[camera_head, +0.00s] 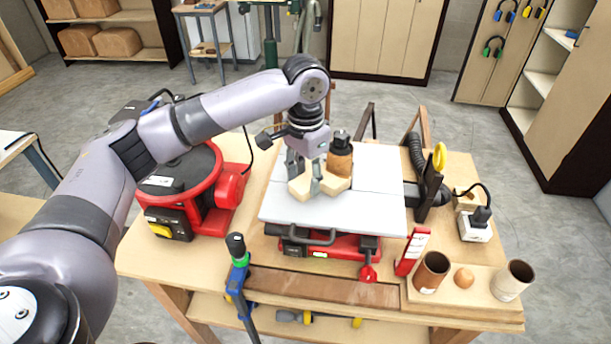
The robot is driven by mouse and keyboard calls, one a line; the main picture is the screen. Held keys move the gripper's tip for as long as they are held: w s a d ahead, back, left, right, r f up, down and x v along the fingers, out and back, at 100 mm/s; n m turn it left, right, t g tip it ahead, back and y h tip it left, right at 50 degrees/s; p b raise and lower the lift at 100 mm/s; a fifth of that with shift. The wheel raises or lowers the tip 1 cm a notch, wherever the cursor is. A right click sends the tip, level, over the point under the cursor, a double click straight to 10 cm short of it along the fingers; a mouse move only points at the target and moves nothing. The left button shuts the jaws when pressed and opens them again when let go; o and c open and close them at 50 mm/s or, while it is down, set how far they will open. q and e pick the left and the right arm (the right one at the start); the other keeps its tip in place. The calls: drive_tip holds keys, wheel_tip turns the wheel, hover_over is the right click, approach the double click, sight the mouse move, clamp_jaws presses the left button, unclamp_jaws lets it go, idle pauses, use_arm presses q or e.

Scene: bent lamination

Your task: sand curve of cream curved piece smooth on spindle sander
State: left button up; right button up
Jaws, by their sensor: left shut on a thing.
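The cream curved piece (336,184) lies flat at the spindle sander's light grey table (375,210), beside the brown sanding spindle (340,160). Its inner curve faces the spindle. I cannot tell whether they touch. My left gripper (311,187) reaches down from above, just left of the spindle, and is shut on the piece. The fingers hide part of the piece. The sander has a red base (345,249) with a lit green switch (320,254) at the front. My right gripper is not in view.
A red round machine (185,190) stands left of the sander. A blue and black clamp (238,262) is at the bench's front edge. A black hose and a white socket (475,227) are at right.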

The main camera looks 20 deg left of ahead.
use_arm(q)
drive_tip(key=shift+s+a, duration=0.1)
drive_tip(key=shift+s, duration=0.1)
idle(0.8)
drive_tip(key=shift+a, duration=0.25)
drive_tip(key=shift+a, duration=0.45)
drive_tip(key=shift+w, duration=0.3)
idle(1.9)
drive_tip(key=shift+s, duration=0.3)
idle(0.4)
drive_tip(key=shift+s+a+r, duration=0.2)
drive_tip(key=shift+s+a, duration=0.15)
drive_tip(key=shift+s, duration=0.4)
drive_tip(key=shift+s+a+r, duration=0.2)
drive_tip(key=shift+s+a, duration=0.1)
drive_tip(key=shift+s, duration=0.45)
drive_tip(key=shift+s+a+r, duration=0.2)
drive_tip(key=shift+s+a, duration=0.15)
drive_tip(key=shift+s, duration=0.4)
